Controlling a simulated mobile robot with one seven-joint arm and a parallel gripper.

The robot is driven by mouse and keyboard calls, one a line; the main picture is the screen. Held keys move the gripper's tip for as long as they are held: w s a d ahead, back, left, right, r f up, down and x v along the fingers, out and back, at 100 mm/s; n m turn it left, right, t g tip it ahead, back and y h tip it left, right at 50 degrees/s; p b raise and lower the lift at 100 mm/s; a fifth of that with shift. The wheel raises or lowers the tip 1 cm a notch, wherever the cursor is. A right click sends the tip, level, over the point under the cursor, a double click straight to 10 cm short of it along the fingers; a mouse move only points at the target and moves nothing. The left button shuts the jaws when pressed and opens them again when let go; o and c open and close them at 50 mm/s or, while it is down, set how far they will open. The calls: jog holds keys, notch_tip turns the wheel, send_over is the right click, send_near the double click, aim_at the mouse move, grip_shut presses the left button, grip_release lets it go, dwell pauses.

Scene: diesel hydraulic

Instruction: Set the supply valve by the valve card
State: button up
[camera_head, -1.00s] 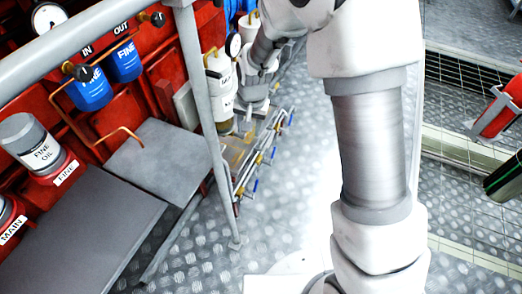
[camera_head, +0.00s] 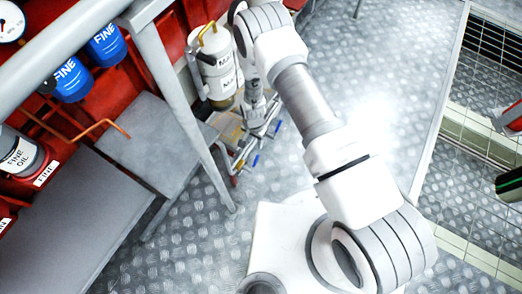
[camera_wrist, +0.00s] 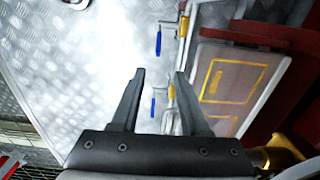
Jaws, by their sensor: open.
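Small valves with blue lever handles sit on a pipe row low by the red machine. In the wrist view one blue handle (camera_wrist: 158,41) lies beyond my fingertips and another blue handle (camera_wrist: 152,106) shows between my fingers. Both hang beside brass fittings. In the head view a blue handle (camera_head: 255,160) shows below my gripper (camera_head: 256,122). My gripper is open and empty in the wrist view (camera_wrist: 160,74), its fingers apart around the nearer valve's image; I see no contact. A tan panel with a yellow outline (camera_wrist: 205,80) lies right of the valves; its text is unreadable.
A grey handrail post (camera_head: 180,100) stands left of my arm. A white cylinder (camera_head: 217,75) stands beside my gripper. Grey covers (camera_head: 75,225) and blue FINE filters (camera_head: 72,78) are at left. Open tread-plate floor (camera_head: 385,90) lies to the right.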

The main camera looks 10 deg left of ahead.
aim_at(256, 159)
notch_tip(256, 159, down, 18)
jog(key=b, duration=0.6)
jog(key=shift+s+d+f, duration=0.1)
jog(key=shift+d+f, duration=0.05)
jog(key=shift+c, duration=0.3)
grip_shut()
dwell(0.9)
